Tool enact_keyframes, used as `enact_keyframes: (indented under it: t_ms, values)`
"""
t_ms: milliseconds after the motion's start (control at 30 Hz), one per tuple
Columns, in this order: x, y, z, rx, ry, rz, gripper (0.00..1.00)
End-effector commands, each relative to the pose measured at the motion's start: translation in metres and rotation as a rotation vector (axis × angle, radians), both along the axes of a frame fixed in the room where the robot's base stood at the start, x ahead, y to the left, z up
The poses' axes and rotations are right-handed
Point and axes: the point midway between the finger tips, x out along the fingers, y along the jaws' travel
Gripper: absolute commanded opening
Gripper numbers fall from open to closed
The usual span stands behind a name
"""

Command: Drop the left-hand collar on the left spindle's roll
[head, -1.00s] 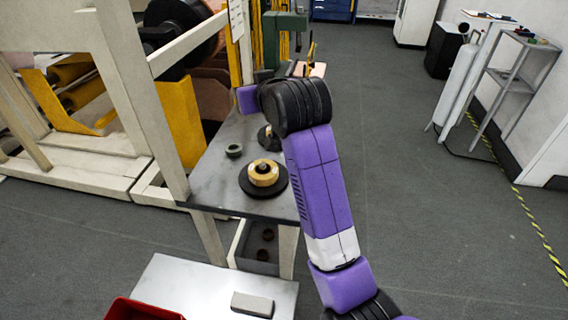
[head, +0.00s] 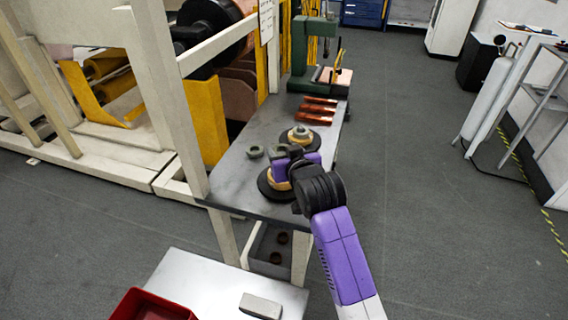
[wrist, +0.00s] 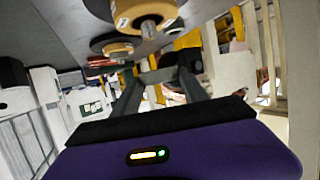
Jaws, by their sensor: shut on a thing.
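My gripper (head: 292,152) is over the near black-based spindle in the head view, its jaws shut on a grey-green collar (head: 277,151). In the wrist view, which is upside down, the fingers (wrist: 158,78) hold the collar (wrist: 157,74) clear of the spindle tip. The near roll (head: 270,187) is tan and sits farther left than the other; my arm hides part of it. It also shows at the top of the wrist view (wrist: 140,14). The far tan roll (head: 291,137) has a grey-green collar (head: 300,131) on top.
Another loose collar (head: 255,152) lies on the grey bench (head: 238,190) left of the rolls. Copper-coloured strips (head: 316,110) and a green press (head: 302,50) are farther back. A pale machine frame post (head: 170,90) rises close along the bench's left side. A red bin (head: 150,306) is low in front.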

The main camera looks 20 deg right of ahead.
Motion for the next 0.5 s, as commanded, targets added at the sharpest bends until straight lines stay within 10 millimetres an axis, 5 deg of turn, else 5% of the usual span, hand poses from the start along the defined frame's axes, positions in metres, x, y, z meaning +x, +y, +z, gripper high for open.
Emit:
enact_keyframes:
  t_ms: [267, 500]
  values:
    - [0.0, 0.0, -0.037, 0.0, 0.002, 0.0, 0.0]
    - [0.0, 0.0, -0.041, 0.0, -0.002, 0.0, 0.0]
